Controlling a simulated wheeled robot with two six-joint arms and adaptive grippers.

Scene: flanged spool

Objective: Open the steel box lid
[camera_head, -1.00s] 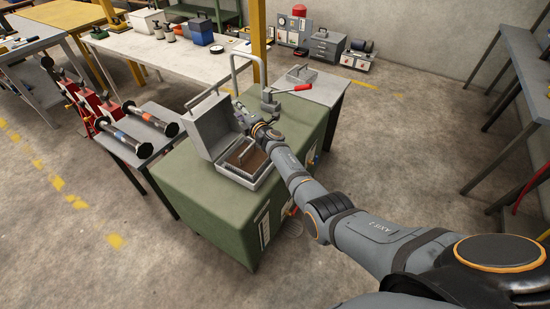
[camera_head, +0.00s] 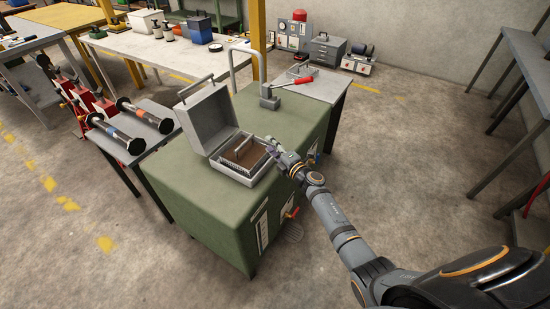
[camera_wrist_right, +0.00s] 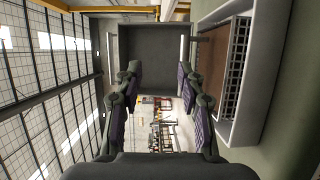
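The grey steel box (camera_head: 247,178) sits on the green cabinet. Its lid (camera_head: 205,118) stands raised, tilted back to the left, with a handle (camera_head: 195,87) on top. Inside the box is a brown block with a light handle (camera_head: 243,148) and a slotted rack beside it. My right gripper (camera_head: 274,144) is just right of the box's far right corner, apart from the lid. In the right wrist view its fingers (camera_wrist_right: 160,75) are spread with nothing between them; the open box (camera_wrist_right: 238,75) is at the right. My left gripper is not in view.
A side table with dark rollers (camera_head: 146,115) stands to the left. A grey table (camera_head: 317,85) adjoins at the back right. The floor to the right is open.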

